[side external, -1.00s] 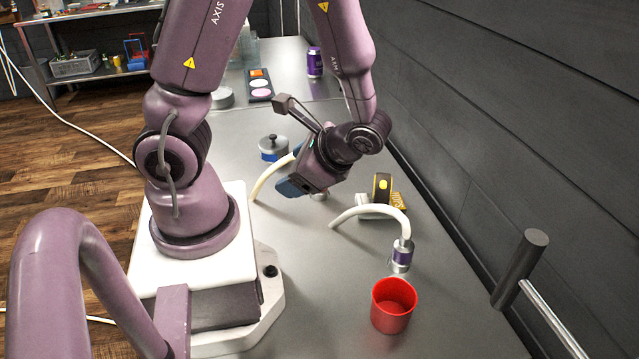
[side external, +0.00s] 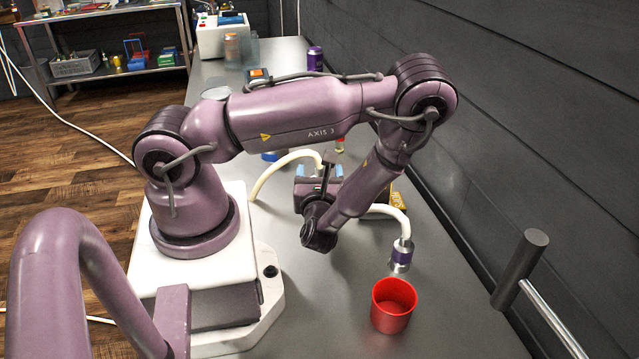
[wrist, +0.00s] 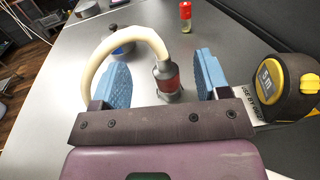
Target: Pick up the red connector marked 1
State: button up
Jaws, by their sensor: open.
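The red-banded connector (wrist: 167,77) stands at the end of a cream hose (wrist: 125,38) in the wrist view. Its mark cannot be read. My gripper (wrist: 160,75) is open, with blue pads on either side of the connector in the picture. A gap shows on both sides, and neither pad visibly touches it. In the side view my gripper (side external: 319,172) is low over the bench beside the arched hose (side external: 275,172). The connector is mostly hidden there behind my wrist and arm.
A second hose ends in a purple-banded connector (side external: 401,256) near a red cup (side external: 394,306). A yellow-and-black tape measure (wrist: 285,88) stands close to the right pad. Bare bench lies left of the hose.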

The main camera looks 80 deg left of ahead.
aim_at(320, 175)
notch_tip(320, 175, down, 5)
jog(key=shift+f, duration=0.1)
jog(key=shift+a+f, duration=0.2)
jog(key=shift+x, duration=3.55)
jog(key=shift+r, duration=0.1)
jog(key=c, duration=1.1)
